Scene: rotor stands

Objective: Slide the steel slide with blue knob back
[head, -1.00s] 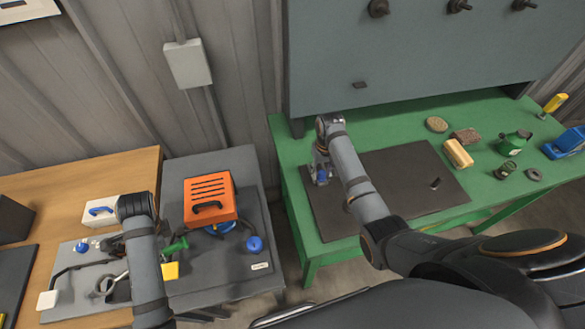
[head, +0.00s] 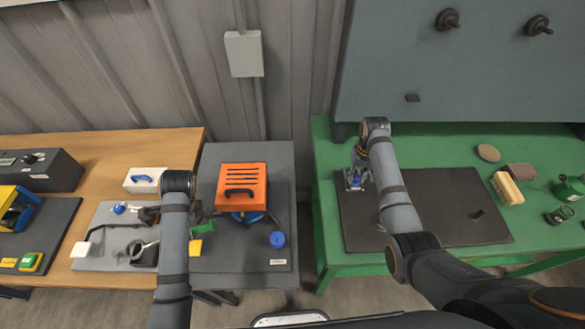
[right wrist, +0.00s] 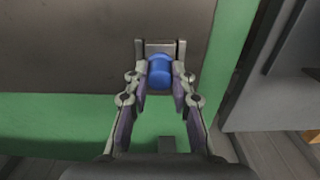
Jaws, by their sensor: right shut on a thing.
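My right gripper (head: 354,180) is at the left part of the dark mat on the green table. In the right wrist view its fingers (right wrist: 160,75) are closed on the sides of a blue knob (right wrist: 160,70). A grey metal piece (right wrist: 160,46) shows just beyond the knob; the rest of the slide is hidden or too small to tell.
The dark mat (head: 440,210) lies on the green table (head: 325,225), with a yellow block (head: 506,188) to its right. A grey panel (head: 460,75) rises behind. An orange box (head: 242,184) and a blue round knob (head: 277,239) are on the grey table. A gap separates the tables.

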